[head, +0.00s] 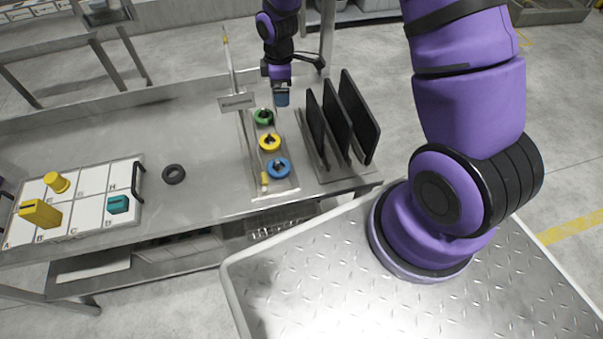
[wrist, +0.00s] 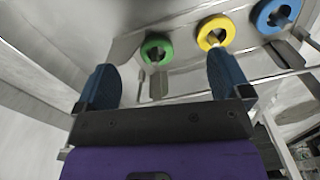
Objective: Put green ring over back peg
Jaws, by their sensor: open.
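The green ring (head: 263,116) is at the back end of a metal peg plate (head: 287,184). In the wrist view the green ring (wrist: 147,48) shows beyond my fingertips, with something dark in its centre. It appears to sit around the back peg; I cannot tell how far down. My gripper (head: 283,98) is above the bench, just right of the green ring in the head view. In the wrist view my gripper (wrist: 163,82) has its two blue fingers wide apart, with nothing held between them.
A yellow ring (head: 262,143) and a blue ring (head: 271,171) lie in line in front of the green one. A rack of black panels (head: 338,115) stands close on the right. A black ring (head: 165,175) and a lettered tray (head: 88,178) are left.

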